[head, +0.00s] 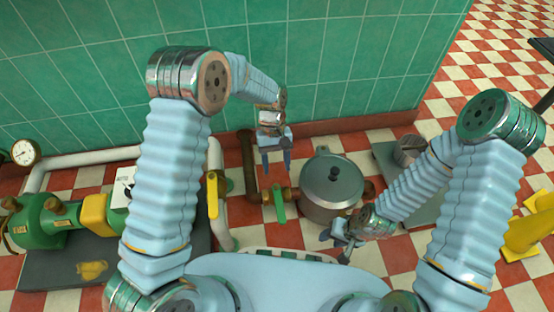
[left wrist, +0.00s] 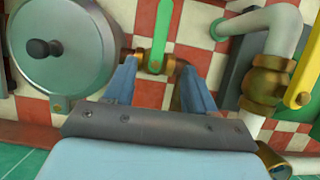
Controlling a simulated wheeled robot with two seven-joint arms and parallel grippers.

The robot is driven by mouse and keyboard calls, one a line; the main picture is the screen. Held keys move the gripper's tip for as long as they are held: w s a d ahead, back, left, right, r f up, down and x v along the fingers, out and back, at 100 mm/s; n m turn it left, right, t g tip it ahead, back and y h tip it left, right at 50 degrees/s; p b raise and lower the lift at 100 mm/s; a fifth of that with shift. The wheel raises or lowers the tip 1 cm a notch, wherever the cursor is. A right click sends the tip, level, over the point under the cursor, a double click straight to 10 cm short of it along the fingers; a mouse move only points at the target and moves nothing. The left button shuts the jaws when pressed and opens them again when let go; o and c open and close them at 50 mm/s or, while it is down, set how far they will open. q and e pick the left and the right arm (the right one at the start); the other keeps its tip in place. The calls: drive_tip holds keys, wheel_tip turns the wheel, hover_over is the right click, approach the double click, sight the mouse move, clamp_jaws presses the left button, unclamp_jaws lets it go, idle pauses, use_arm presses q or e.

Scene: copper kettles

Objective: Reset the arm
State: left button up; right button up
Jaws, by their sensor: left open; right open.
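My left gripper (head: 277,165) hangs in front of the green tiled wall, pointing down, open and empty. In the left wrist view its two blue fingers (left wrist: 157,68) stand apart, with a brass pipe fitting visible between and beyond them. My right gripper (head: 337,246) is low, near the front of the lidded metal pot (head: 331,183), and is open with nothing seen in it. The pot, with a dark knob on its lid, also shows in the left wrist view (left wrist: 66,58), left of the fingers.
A green-handled valve (head: 279,204) and a yellow-handled valve (head: 212,194) sit on pipes left of the pot. A green pump (head: 43,226) and pressure gauge (head: 25,152) are at far left. A grey platform (head: 423,212) and yellow object (head: 528,232) are at right. Checkered floor is open upper right.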

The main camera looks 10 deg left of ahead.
use_arm(q)
drive_tip(key=s+a+t+h+p, duration=0.1)
drive_tip(key=s+a+t+p, duration=0.1)
drive_tip(key=s+p, duration=0.3)
drive_tip(key=s+a+f+m+t+h+p, duration=0.1)
drive_tip(key=s+p, duration=0.5)
drive_tip(key=s, duration=0.6)
drive_tip(key=shift+a+m+t+h, duration=0.3)
drive_tip(key=shift+a+t+h, duration=0.2)
drive_tip(key=shift+a+t, duration=0.6)
drive_tip(key=shift+a, duration=0.1)
